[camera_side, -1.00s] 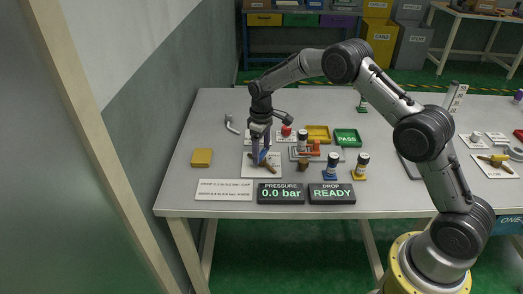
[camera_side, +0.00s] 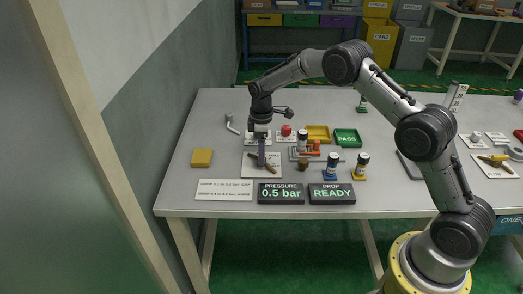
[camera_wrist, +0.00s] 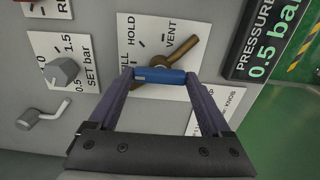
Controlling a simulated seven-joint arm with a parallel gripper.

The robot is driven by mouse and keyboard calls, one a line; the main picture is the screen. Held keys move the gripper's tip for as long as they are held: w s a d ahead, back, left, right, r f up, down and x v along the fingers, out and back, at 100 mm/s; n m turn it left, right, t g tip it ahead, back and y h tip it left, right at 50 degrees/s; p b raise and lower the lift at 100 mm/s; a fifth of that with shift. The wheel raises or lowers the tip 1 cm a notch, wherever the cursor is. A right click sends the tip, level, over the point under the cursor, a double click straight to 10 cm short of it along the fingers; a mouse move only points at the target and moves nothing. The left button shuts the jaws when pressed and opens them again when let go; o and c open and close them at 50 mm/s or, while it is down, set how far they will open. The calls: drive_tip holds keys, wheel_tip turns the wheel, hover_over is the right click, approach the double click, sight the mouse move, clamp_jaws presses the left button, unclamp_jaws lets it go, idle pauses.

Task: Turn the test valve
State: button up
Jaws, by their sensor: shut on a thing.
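The brass end points to the upper right in the wrist view, by VENT. The pressure display (camera_side: 281,194) reads 0.5 bar.
A grey SET bar knob (camera_wrist: 62,71) and a bent metal pipe (camera_wrist: 45,117) lie left in the wrist view. The drop display (camera_side: 332,194) reads READY. Bottles (camera_side: 331,167), a yellow tray (camera_side: 317,134) and a green PASS tray (camera_side: 347,138) stand right of the valve. A yellow block (camera_side: 202,157) lies left.

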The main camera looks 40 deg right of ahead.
drive_tip(key=shift+r, duration=0.1)
drive_tip(key=o, duration=1.2)
drive_tip(key=shift+c, duration=0.2)
drive_tip(key=shift+r, duration=0.1)
wheel_tip(320, 180, up, 14)
drive_tip(key=shift+f, duration=0.2)
drive_tip(key=shift+r, duration=0.1)
